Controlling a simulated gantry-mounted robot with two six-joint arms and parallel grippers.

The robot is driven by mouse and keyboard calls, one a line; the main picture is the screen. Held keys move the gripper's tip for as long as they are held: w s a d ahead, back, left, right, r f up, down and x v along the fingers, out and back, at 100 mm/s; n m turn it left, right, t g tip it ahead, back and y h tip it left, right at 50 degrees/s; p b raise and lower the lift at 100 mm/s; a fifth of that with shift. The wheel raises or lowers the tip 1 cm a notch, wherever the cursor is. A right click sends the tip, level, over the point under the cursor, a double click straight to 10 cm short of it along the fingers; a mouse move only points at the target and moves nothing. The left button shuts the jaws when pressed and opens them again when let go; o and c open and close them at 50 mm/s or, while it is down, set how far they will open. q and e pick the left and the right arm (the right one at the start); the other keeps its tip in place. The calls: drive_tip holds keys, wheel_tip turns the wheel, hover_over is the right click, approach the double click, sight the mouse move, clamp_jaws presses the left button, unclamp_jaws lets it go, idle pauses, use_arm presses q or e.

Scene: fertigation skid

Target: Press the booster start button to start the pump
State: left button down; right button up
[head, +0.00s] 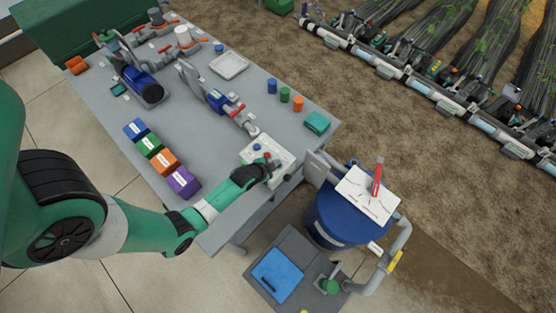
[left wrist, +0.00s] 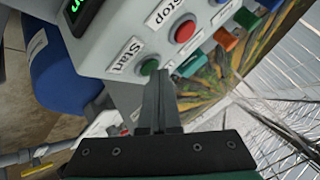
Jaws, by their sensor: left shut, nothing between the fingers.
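The white control box (head: 255,149) stands at the right end of the grey table. In the left wrist view, its panel (left wrist: 130,26) carries the green button (left wrist: 149,67) beside the "Start" label (left wrist: 126,55) and the red button (left wrist: 185,31) beside the "Stop" label (left wrist: 165,13). My left gripper (head: 273,163) is at the box's front; in the left wrist view its shut, empty fingers (left wrist: 164,82) have their tips close beside the green button. I cannot tell whether they touch it. A dark display (left wrist: 80,12) shows green characters. My right gripper is out of view.
A blue barrel (head: 325,221) with a white sheet (head: 367,195) on top stands right of the table. Blue, green, orange and purple boxes (head: 165,161) line the table's front edge.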

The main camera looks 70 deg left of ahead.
use_arm(q)
drive_tip(key=shift+r+p, duration=0.65)
drive_tip(key=shift+r, duration=0.05)
wheel_tip(320, 180, up, 5)
drive_tip(key=p, duration=0.5)
drive_tip(key=shift+r, duration=0.1)
idle(0.5)
